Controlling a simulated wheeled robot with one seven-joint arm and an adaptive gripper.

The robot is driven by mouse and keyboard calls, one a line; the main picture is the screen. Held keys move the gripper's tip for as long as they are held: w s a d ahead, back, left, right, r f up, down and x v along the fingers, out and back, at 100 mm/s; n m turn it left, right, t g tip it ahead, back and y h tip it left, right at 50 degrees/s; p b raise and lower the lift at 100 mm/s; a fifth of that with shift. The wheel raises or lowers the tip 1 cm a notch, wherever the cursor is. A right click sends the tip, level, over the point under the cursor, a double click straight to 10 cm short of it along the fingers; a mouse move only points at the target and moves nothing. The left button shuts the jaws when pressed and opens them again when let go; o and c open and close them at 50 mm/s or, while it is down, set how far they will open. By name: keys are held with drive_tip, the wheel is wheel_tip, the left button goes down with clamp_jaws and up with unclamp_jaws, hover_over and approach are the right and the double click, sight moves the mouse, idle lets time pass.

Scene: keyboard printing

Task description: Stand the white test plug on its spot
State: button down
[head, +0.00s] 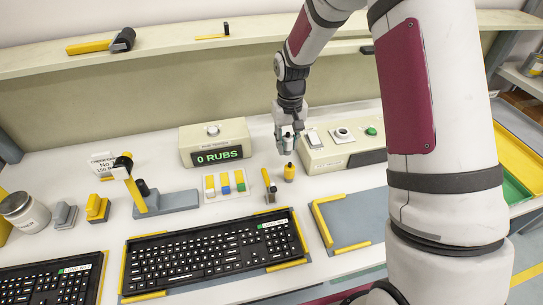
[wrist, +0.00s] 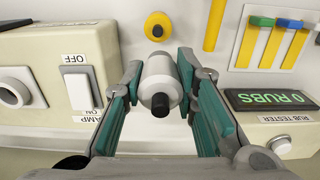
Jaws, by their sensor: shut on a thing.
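The white test plug (wrist: 160,72), a pale cylinder with a black tip, is between the teal finger pads in the wrist view. My gripper (wrist: 160,88) is shut on it. In the head view my gripper (head: 289,130) points down over the back of the table, between the rub tester and the lamp box. The plug (head: 288,144) shows small below the fingers there, and the height of the gap under it is hard to tell. The plug's spot cannot be made out.
Keyboards (head: 215,252) and a grey mat (head: 352,218) lie nearer.

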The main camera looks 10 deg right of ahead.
drive_tip(key=shift+w+d+b, duration=0.25)
drive_tip(key=shift+w+b, duration=0.15)
drive_tip(key=shift+w, duration=0.25)
drive_tip(key=w+n+b, duration=0.2)
drive_tip(key=w+b, duration=0.4)
drive_tip(key=shift+a+f+p, duration=0.1)
drive_tip(key=shift+f+p, duration=0.6)
drive_tip(key=shift+f, duration=4)
drive_tip(key=shift+f, duration=0.2)
drive_tip(key=c, duration=1.3)
unclamp_jaws()
drive_tip(key=shift+r, duration=0.1)
